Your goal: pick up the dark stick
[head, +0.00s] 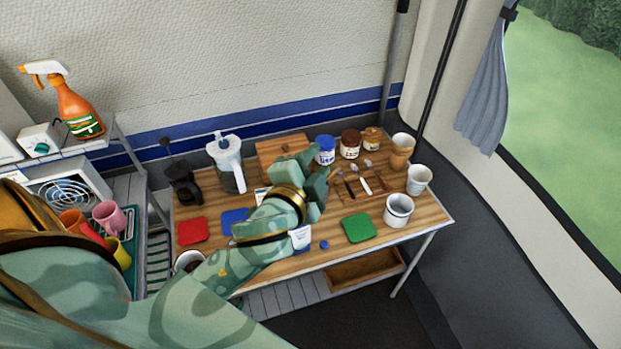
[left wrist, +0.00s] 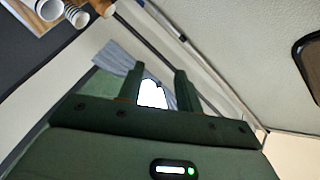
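A thin dark-handled utensil (head: 347,185) lies on the table beside a white-handled one (head: 361,182) and a brown-handled one (head: 378,176). It is the closest match I see to the dark stick, but it is too small to be sure. My left gripper (head: 316,164) reaches over the table, just left of these utensils in the head view, and hides part of the tabletop. The utensils are not visible in that view. My right gripper is not in view.
The wooden table (head: 435,211) holds jars, a wooden box (head: 270,150), a pitcher (head: 228,165), a dark coffee maker (head: 183,185), cups at the right, and red (head: 193,230) and green (head: 358,227) squares. A wall stands close behind the table.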

